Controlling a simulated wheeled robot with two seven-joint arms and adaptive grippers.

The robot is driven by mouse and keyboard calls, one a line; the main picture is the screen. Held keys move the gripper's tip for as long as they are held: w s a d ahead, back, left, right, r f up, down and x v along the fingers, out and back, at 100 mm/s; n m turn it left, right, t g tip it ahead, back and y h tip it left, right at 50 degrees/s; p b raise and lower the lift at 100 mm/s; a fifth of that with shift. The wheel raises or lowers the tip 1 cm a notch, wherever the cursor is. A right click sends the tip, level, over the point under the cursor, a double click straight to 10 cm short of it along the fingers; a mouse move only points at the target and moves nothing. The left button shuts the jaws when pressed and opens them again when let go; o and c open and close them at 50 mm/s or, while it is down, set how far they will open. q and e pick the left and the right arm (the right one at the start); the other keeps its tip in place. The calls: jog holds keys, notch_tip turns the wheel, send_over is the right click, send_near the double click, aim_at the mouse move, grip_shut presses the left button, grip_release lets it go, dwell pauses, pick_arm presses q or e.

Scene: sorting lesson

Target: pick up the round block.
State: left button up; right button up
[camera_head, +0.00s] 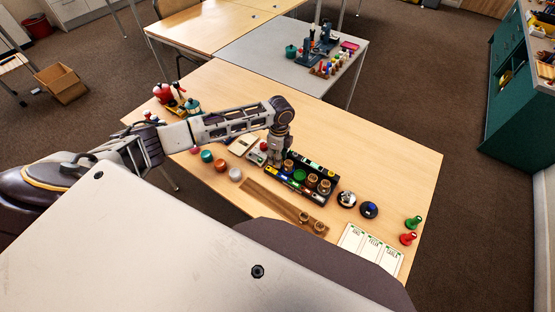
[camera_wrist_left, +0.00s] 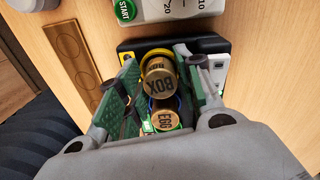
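Round gold-brown blocks sit in a dark tray (camera_head: 296,186) on the wooden table; one round block (camera_head: 312,180) shows right of my gripper. In the left wrist view, a round block marked BOX (camera_wrist_left: 160,78) lies between the fingers, with another marked EGG (camera_wrist_left: 165,118) nearer the camera. My left gripper (camera_head: 277,158) points down at the tray's left part. In the wrist view its green-padded fingers (camera_wrist_left: 158,72) stand apart on either side of the BOX block, with small gaps; I cannot tell how deep they reach. My right gripper is not in view.
A wooden strip (camera_head: 268,202) with round blocks at its right end lies in front of the tray. A device with a green START button (camera_wrist_left: 125,10) stands close by. Colored round pieces (camera_head: 207,156), dark discs (camera_head: 369,210) and labelled cards (camera_head: 370,247) surround it.

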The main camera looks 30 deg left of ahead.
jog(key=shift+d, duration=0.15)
pick_arm(q)
jog(key=shift+c, duration=0.2)
jog(key=c, duration=0.5)
jog(key=shift+r, duration=0.8)
notch_tip(320, 180, up, 8)
jog(key=shift+r, duration=0.25)
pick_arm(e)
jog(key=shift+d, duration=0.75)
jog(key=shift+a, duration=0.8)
